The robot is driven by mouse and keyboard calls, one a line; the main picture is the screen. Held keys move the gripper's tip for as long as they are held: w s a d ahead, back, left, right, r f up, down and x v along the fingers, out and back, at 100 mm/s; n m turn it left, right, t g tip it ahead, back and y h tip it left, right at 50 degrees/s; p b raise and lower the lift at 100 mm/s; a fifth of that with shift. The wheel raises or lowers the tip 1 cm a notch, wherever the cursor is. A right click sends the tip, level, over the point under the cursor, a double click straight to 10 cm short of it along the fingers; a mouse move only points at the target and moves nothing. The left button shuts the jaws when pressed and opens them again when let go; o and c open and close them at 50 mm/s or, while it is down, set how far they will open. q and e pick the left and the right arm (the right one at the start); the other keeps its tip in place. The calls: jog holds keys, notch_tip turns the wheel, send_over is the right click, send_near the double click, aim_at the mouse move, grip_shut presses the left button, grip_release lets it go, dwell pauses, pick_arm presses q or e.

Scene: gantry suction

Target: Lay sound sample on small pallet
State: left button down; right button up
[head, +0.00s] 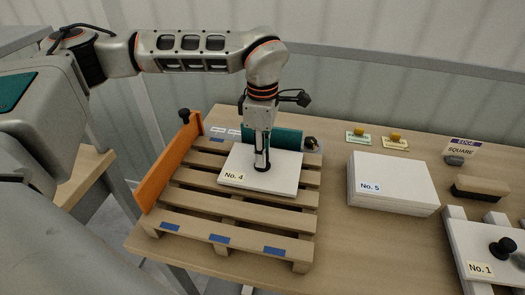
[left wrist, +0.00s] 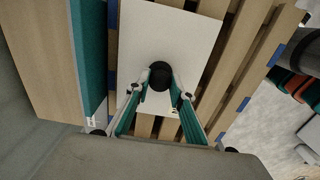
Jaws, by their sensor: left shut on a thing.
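A white panel marked No. 4 (head: 272,178) lies flat over the slats of the wooden pallet (head: 229,210), at its back; I cannot tell whether it rests fully on them. My left gripper (head: 262,165) comes straight down onto the panel's middle. In the left wrist view my left gripper (left wrist: 161,90) is shut on a black round knob (left wrist: 160,72) on the white panel (left wrist: 187,38). My right gripper is out of view.
An orange board (head: 171,165) stands along the pallet's left side and a teal board (head: 285,138) along its back. A white stack marked No. 5 (head: 390,185) stands to the right. Beyond it are a white panel marked No. 1 (head: 480,249) with a black knob and a brush-like block (head: 480,188).

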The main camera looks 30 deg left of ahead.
pick_arm(q)
jog(key=shift+f, duration=0.35)
jog(key=c, duration=1.7)
grip_release()
notch_tip(320, 180, up, 12)
